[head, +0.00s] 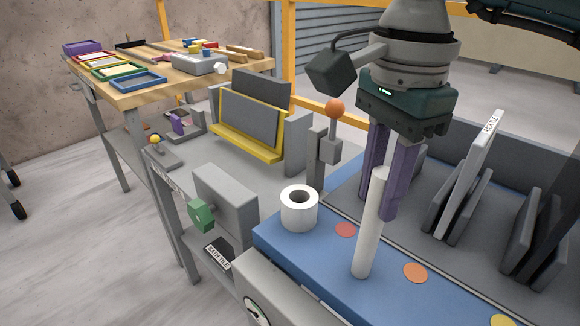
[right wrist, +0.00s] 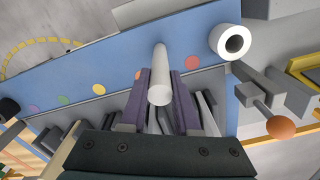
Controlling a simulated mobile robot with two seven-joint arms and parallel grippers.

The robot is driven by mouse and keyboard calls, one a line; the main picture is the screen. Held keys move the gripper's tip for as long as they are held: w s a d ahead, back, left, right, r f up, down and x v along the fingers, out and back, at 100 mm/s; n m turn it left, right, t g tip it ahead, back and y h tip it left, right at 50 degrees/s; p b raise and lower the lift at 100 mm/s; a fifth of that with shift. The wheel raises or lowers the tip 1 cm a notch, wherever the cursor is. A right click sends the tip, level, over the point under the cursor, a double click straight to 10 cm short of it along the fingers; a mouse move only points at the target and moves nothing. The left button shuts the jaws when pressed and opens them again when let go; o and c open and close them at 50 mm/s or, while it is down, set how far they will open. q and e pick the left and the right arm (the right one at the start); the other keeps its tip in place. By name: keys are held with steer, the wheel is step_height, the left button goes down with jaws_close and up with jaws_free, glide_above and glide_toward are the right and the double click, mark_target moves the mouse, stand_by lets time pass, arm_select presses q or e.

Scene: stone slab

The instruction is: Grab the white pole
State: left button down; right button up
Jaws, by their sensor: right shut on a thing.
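The white pole (head: 370,235) stands near upright on the blue board, its lower end between a red dot and an orange dot. In the right wrist view the pole (right wrist: 160,85) lies between my two purple fingers. My right gripper (head: 382,205) comes down from above and is shut on the upper part of the pole. It also shows in the right wrist view (right wrist: 160,88). I cannot tell whether the pole's lower end touches the board. My left gripper is not in view.
A white ring (head: 299,209) sits on the blue board (head: 320,255) left of the pole. A lever with an orange ball (head: 335,108) stands behind it. Grey upright slots with a white plate (head: 482,145) are close on the right. A wooden table (head: 150,85) stands back left.

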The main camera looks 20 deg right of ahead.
jaws_close()
stand_by(0.8)
